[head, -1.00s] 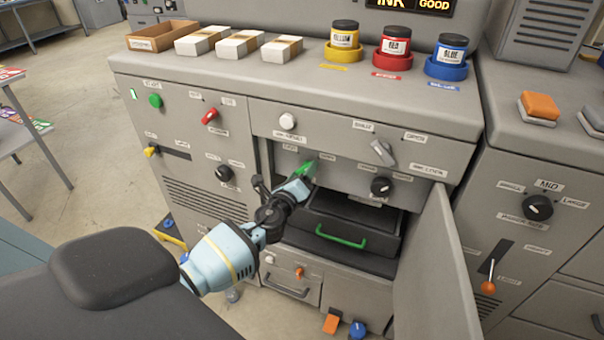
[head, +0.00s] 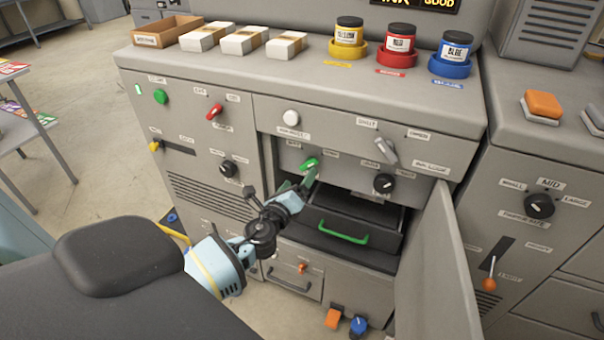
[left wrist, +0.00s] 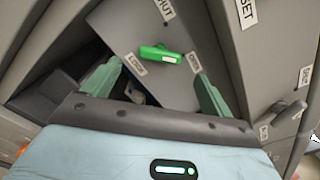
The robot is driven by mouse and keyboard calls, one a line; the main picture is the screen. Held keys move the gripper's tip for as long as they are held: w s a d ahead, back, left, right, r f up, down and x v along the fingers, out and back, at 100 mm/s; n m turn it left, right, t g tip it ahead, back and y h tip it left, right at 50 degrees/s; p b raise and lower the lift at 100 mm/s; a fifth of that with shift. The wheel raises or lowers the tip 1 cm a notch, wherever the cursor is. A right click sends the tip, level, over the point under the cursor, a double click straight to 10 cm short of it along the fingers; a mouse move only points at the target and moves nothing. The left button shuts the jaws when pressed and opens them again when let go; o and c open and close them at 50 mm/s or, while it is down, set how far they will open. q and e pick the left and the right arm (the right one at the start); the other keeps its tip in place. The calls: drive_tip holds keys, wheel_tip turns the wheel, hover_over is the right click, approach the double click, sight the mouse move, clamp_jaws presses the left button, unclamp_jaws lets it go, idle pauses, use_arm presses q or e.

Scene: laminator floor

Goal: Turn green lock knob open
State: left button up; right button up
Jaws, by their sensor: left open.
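The green lock knob (head: 310,164) sits on the panel inside the open bay of the grey machine, above the dark drawer. In the left wrist view the green knob (left wrist: 160,54) is a bar with a white mark at its right end, lying nearly crosswise on the panel between small labels. My left gripper (head: 309,179) is just below and in front of it. The left wrist view shows the gripper's two green fingers (left wrist: 157,82) spread apart, one on each side of the knob, with nothing held between them. My right gripper is out of view.
An open door (head: 437,265) stands to the right of the bay. The drawer with a green handle (head: 342,232) is below the knob. A black knob (head: 384,183) and a grey lever (head: 385,150) are to the right. Ink jars and boxes stand on top.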

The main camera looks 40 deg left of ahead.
use_arm(q)
drive_tip(key=shift+v, duration=1.1)
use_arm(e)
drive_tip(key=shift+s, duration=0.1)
use_arm(q)
drive_tip(key=s+d+f+n+g+h+p, duration=0.1)
drive_tip(key=s+d+f+n+g+p, duration=0.1)
drive_tip(key=s+d+f+n, duration=0.45)
drive_tip(key=s+d+f+n+g+h+p, duration=0.1)
drive_tip(key=s+d+f+n+g+h, duration=0.2)
drive_tip(key=s, duration=0.7)
drive_tip(key=s+d+f+n+g+p, duration=0.1)
drive_tip(key=s+d+n, duration=0.1)
drive_tip(key=s+n, duration=0.2)
drive_tip(key=s+d+n+g+h+p, duration=0.1)
drive_tip(key=s+d+n, duration=0.2)
drive_tip(key=s, duration=0.7)
drive_tip(key=s+d+f+n+g+h+p, duration=0.1)
drive_tip(key=s+d+n+p, duration=0.1)
drive_tip(key=s+n, duration=0.4)
drive_tip(key=shift+s+d+f+g, duration=0.35)
drive_tip(key=shift+s+d, duration=0.3)
drive_tip(key=shift+s, duration=0.3)
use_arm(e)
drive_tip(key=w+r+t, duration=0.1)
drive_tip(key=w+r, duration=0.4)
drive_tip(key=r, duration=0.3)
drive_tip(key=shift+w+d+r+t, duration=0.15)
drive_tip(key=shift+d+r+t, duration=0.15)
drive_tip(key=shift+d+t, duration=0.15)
